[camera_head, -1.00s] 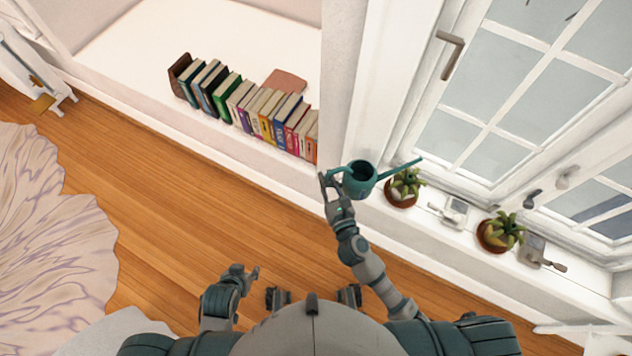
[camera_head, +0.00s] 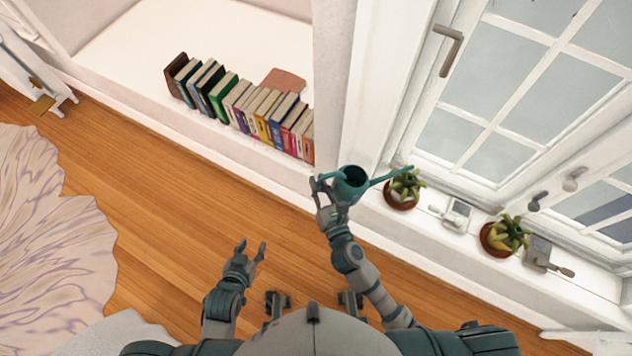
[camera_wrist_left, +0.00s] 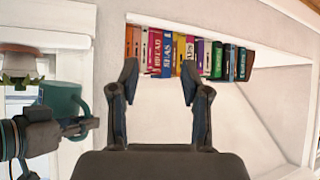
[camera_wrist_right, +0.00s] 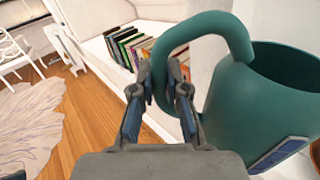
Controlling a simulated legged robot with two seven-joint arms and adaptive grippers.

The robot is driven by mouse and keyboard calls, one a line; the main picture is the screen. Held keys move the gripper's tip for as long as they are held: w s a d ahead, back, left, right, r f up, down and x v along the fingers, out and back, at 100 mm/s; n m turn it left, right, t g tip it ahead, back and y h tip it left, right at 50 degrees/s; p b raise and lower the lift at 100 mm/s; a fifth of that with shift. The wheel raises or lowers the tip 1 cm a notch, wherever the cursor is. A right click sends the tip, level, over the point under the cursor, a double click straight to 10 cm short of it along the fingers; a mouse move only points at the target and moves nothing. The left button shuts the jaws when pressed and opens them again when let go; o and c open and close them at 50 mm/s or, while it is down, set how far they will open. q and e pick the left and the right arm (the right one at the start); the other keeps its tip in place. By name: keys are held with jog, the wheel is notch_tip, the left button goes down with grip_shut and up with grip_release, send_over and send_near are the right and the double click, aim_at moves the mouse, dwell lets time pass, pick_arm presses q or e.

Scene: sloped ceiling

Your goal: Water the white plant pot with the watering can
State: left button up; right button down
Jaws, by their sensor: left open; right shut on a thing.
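The teal watering can (camera_head: 350,190) is held upright by its handle in my right gripper (camera_head: 319,184), beside the window sill. Its spout points right, the tip appearing at the far edge of the left potted plant (camera_head: 403,188). In the right wrist view the can (camera_wrist_right: 250,110) fills the right side, with the fingers (camera_wrist_right: 170,82) shut on its looped handle. The left plant and a second potted plant (camera_head: 503,236) stand in reddish-brown pots; I see no clearly white pot. My left gripper (camera_head: 252,249) is open and empty above the floor; it also shows in the left wrist view (camera_wrist_left: 160,80).
Two small grey objects, one (camera_head: 457,213) between the plants and one (camera_head: 545,255) right of them, sit on the sill. A row of books (camera_head: 240,108) stands in the white alcove. A window handle (camera_head: 449,48) juts out. The wooden floor (camera_head: 180,210) is mostly clear.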

aim_at(320, 181)
jog(key=r+m, duration=0.1)
jog(key=r+m+b, duration=0.1)
jog(key=r+m, duration=0.1)
jog(key=shift+a+r, duration=0.2)
jog(key=shift+a, duration=0.15)
jog(key=shift+d+f, duration=0.1)
jog(key=shift+d, duration=0.3)
pick_arm(q)
jog(key=w+r+t, duration=0.1)
jog(key=w, duration=0.1)
jog(key=w+r+t+h, duration=0.1)
jog(key=r+t, duration=0.1)
jog(key=shift+w+d+r, duration=0.1)
jog(key=shift+w+r, duration=0.05)
jog(key=shift+w, duration=0.25)
pick_arm(e)
jog(key=shift+w+a, duration=0.1)
jog(key=shift+a, duration=0.45)
